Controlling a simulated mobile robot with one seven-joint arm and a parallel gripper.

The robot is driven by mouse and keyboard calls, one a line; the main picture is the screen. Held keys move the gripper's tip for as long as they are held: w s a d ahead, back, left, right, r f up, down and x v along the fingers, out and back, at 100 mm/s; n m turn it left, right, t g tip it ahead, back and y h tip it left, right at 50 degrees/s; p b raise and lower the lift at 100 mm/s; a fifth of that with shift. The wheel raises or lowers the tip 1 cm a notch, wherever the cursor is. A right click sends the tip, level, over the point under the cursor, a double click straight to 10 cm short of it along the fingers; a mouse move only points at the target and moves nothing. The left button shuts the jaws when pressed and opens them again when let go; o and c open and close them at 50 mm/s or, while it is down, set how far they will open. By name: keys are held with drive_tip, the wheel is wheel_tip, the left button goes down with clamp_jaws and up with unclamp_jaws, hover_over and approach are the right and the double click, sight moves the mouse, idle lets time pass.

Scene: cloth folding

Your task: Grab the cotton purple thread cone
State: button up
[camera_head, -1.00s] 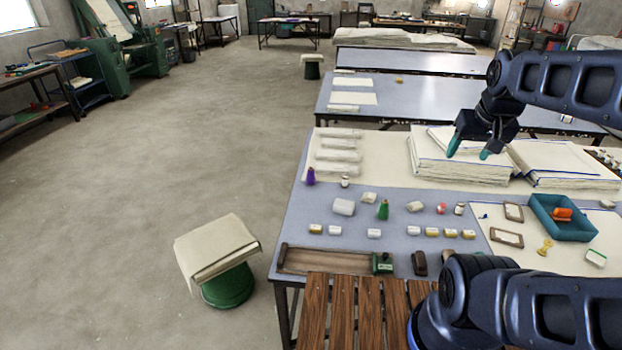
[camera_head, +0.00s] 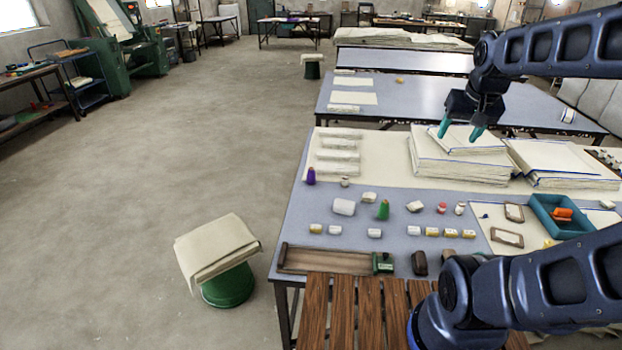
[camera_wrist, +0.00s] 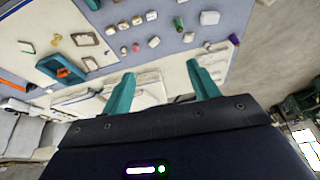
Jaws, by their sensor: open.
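The purple thread cone (camera_head: 311,176) stands upright near the left edge of the table, beside the rolled cream cloths. It also shows in the wrist view (camera_wrist: 234,39) at the upper right. My gripper (camera_head: 459,133) is open and empty, above the stack of folded cream cloth at the back of the table. It is well to the right of the purple cone and apart from it. Its two teal fingertips show in the wrist view (camera_wrist: 160,82), spread apart with nothing between them.
A green cone (camera_head: 383,210), a white roll (camera_head: 344,207) and several small spools stand in front of the purple cone. Rolled cloths (camera_head: 338,156) lie behind and right of it. A teal tray (camera_head: 545,222) is at the right.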

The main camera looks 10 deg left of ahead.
drive_tip(key=w+a+m, duration=0.1)
drive_tip(key=w+a, duration=0.2)
drive_tip(key=w, duration=0.5)
drive_tip(key=w+a+m, duration=0.1)
drive_tip(key=w+a, duration=0.2)
drive_tip(key=w, duration=0.5)
drive_tip(key=m+h, duration=0.3)
hover_over(312, 170)
drive_tip(key=s+a, duration=0.2)
wheel_tip(312, 170, down, 35)
drive_tip(key=x, duration=0.5)
drive_tip(key=shift+a+f, duration=0.2)
drive_tip(key=shift+a, duration=0.05)
drive_tip(key=shift+g, duration=0.3)
drive_tip(key=shift+x, duration=2.8)
drive_tip(key=shift+s, duration=0.15)
drive_tip(key=c, duration=1.1)
